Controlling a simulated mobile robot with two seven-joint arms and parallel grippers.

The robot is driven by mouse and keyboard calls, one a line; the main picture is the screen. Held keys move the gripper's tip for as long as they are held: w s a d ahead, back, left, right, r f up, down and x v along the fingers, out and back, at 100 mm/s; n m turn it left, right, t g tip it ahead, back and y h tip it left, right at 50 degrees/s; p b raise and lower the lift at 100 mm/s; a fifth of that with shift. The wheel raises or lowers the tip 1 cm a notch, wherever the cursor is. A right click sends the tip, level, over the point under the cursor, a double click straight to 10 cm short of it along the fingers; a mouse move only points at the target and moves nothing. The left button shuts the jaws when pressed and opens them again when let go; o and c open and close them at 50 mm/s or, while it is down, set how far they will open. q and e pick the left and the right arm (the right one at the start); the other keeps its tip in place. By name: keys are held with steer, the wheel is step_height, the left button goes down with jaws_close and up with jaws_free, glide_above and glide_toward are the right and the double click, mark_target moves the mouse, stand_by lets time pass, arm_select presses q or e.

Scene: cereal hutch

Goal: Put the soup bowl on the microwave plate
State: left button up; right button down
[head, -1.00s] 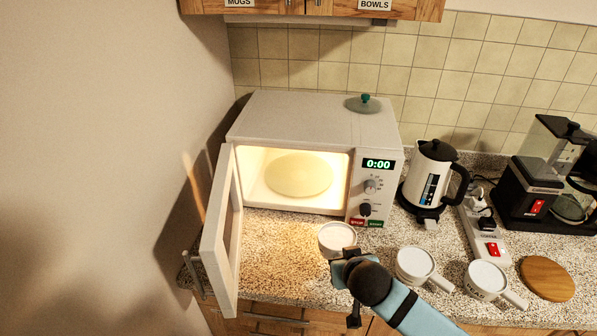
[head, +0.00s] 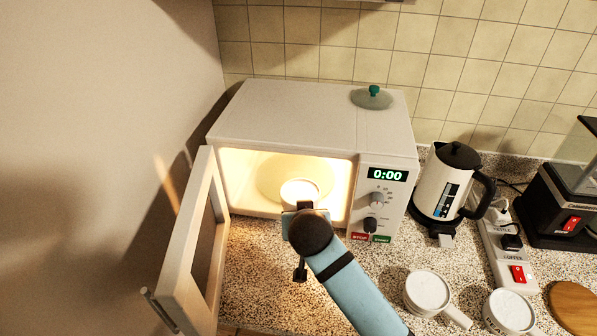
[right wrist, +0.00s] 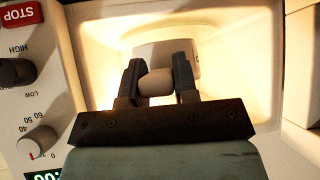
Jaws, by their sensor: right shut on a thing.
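The microwave (head: 305,115) stands open and lit, with the pale round plate (head: 268,178) inside. The white soup bowl (head: 300,189) is at the microwave's opening and overlaps the front of the plate in the head view. I cannot tell whether it touches the plate. My right gripper (head: 303,207) is shut on the bowl's handle. In the right wrist view the handle (right wrist: 156,83) sits between the two fingers, and the bowl (right wrist: 183,60) is beyond them, partly hidden. My left gripper is not in view.
The open microwave door (head: 192,240) stands at the left. Two more white handled bowls, one on the left (head: 427,291) and one on the right (head: 509,312), stand on the counter. A kettle (head: 447,185) and a power strip (head: 507,255) are right of the microwave. A lid (head: 372,97) lies on top.

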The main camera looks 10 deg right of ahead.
mark_target(299, 180)
steer(key=shift+n+t+y, duration=0.3)
steer(key=shift+n+y, duration=0.4)
steer(key=shift+n, duration=0.1)
steer(key=w+p, duration=0.1)
steer(key=w, duration=0.2)
steer(key=w+d+f, duration=0.1)
steer(key=w, duration=0.3)
steer(key=w+d+p, duration=0.1)
steer(key=w, duration=0.2)
steer(key=shift+w+f+p, duration=0.2)
steer(key=shift+w+p, duration=0.05)
steer(key=shift+p, duration=0.1)
steer(key=shift+w, duration=0.65)
steer(key=shift+w+p, duration=0.3)
steer(key=shift+w, duration=0.95)
steer(key=shift+w+f, duration=0.3)
steer(key=shift+f, duration=0.6)
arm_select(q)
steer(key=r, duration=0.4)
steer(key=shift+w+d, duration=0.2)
arm_select(e)
steer(key=shift+s, duration=0.1)
